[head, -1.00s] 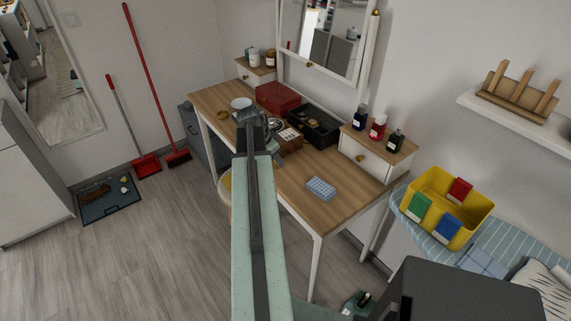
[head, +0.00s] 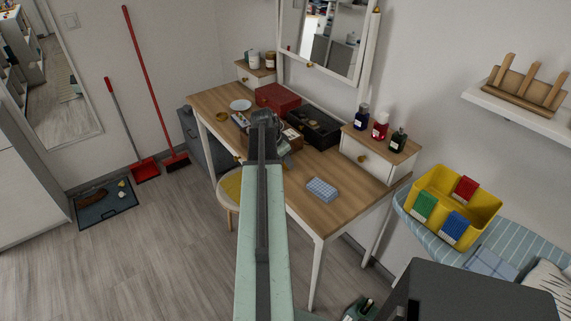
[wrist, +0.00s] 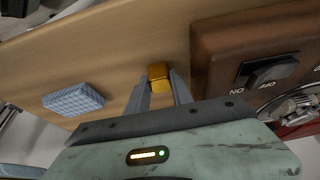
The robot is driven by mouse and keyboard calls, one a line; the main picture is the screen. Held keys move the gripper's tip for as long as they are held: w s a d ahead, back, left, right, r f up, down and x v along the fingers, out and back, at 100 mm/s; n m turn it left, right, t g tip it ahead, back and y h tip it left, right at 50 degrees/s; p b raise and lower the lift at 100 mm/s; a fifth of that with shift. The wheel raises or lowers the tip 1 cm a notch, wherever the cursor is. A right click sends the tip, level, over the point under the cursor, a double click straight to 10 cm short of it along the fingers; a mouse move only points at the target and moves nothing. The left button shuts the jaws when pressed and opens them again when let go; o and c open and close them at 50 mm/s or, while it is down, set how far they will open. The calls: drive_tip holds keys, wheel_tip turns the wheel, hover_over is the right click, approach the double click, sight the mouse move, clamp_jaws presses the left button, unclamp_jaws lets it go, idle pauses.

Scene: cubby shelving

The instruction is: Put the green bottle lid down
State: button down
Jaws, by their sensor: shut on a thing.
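In the wrist view my gripper (wrist: 159,88) is shut on a small gold, block-like lid (wrist: 159,72) between its fingertips. No green shows on it. The lid is over the wooden table top (wrist: 115,55), beside a brown box; I cannot tell whether it touches the wood. In the head view my gripper (head: 264,120) is over the table (head: 300,205), and my arm hides the lid there.
The brown box (wrist: 205,50) stands close on the right in the wrist view. A blue checked block (head: 321,189) lies near the table's front. A black tray (head: 314,128), red box (head: 277,98) and white plate (head: 240,105) stand behind. Bare wood lies around the block.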

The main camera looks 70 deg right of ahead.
drive_tip(key=c, duration=1.1)
unclamp_jaws()
drive_tip(key=shift+f, duration=0.1)
drive_tip(key=shift+r+p, duration=0.4)
drive_tip(key=p+v, duration=1)
drive_tip(key=v, duration=0.1)
drive_tip(key=shift+w+a+r+p, duration=0.1)
drive_tip(key=shift+a+r+p, duration=0.05)
drive_tip(key=shift+r+p, duration=0.15)
